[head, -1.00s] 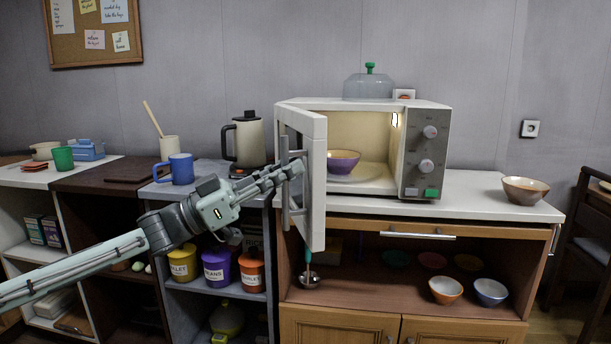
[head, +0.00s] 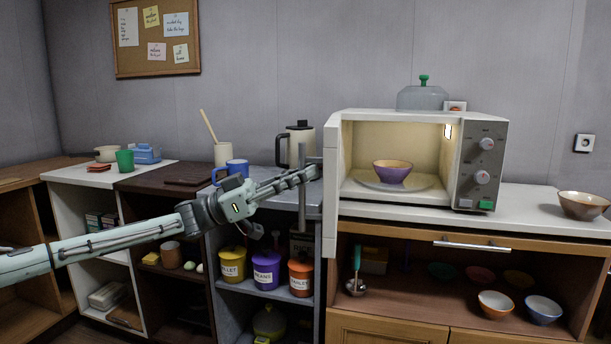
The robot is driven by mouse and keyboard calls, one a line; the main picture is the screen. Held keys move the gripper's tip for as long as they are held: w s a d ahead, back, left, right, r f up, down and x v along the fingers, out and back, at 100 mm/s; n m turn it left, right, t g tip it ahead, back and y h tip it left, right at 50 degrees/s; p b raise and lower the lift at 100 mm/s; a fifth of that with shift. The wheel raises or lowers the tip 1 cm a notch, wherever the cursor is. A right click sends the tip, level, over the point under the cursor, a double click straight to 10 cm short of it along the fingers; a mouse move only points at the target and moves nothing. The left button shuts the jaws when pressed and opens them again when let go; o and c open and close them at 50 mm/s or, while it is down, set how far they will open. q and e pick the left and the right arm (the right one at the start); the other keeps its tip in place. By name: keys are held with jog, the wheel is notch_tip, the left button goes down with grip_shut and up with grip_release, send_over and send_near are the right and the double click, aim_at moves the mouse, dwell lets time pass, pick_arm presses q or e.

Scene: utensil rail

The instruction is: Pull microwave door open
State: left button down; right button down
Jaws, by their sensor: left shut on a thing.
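The white microwave (head: 401,210) stands on the counter at the right, its lit inside in full view. Its door (head: 331,185) is swung wide open to the left and shows nearly edge-on. A grey vertical handle (head: 302,200) is on the door's left side. My left gripper (head: 308,173) is shut on the handle, its arm reaching in from the left. A purple bowl (head: 392,171) sits on the plate (head: 360,180) inside the microwave. My right gripper is not in view.
A clear dome with a green knob (head: 422,97) is on top of the microwave. A brown bowl (head: 583,205) sits on the counter at the right.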

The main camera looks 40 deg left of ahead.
pick_arm(q)
jog(key=shift+f, duration=0.15)
jog(key=c, duration=1.4)
grip_release()
jog(key=shift+c, duration=0.2)
jog(key=shift+a, duration=0.1)
jog(key=v, duration=1.1)
jog(key=shift+s+a, duration=0.3)
jog(key=shift+f, duration=0.15)
